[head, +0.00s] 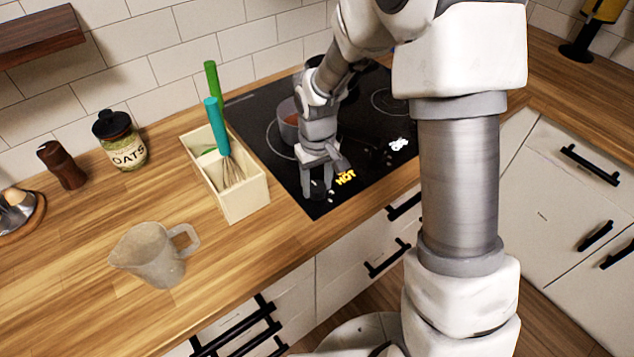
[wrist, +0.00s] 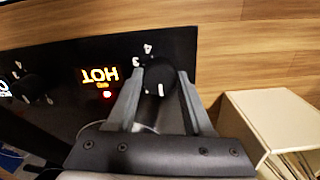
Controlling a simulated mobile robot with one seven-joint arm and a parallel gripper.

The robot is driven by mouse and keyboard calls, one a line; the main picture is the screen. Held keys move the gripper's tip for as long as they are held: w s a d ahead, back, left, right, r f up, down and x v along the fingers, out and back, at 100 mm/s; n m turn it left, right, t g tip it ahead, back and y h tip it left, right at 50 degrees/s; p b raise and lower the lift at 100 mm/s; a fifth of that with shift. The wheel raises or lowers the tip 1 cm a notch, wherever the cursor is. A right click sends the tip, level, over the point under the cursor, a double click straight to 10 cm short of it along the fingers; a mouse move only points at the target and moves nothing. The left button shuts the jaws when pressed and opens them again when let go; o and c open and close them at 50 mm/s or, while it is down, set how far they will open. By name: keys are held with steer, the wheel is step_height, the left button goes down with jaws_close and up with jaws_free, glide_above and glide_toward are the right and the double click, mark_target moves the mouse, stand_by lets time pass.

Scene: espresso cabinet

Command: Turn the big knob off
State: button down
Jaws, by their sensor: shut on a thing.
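The black knob (wrist: 157,80) at the corner of the black cooktop (wrist: 60,60) sits between my gripper's two fingers in the wrist view. It carries a white mark, and printed numbers show beside it. My gripper (wrist: 155,90) is shut on this knob. In the head view my gripper (head: 317,190) reaches down onto the cooktop's front left corner, with the fingers largely covering the knob. A yellow HOT sign (wrist: 100,76) is lit beside the knob, with a small red light near it. The sign also shows in the head view (head: 345,178).
A second black knob (wrist: 28,88) is farther along the panel. A pot (head: 288,128) with reddish contents stands behind my gripper. A wooden box (head: 240,196) with a whisk is just left of the cooktop. A clear jug (head: 150,258) stands on the counter.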

mark_target(319, 187)
steer(key=shift+c, duration=1.5)
jaws_free()
step_height(319, 187, up, 18)
steer(key=p, duration=0.1)
steer(key=shift+f, duration=0.25)
steer(key=s+d+r+m+t, duration=0.2)
steer(key=s+d+r, duration=0.2)
steer(key=s, duration=0.5)
steer(key=s+d+r+m+t, duration=0.2)
steer(key=s+d, duration=0.3)
steer(key=s, duration=0.5)
steer(key=shift+r+t, duration=0.8)
steer(key=shift+r, duration=0.1)
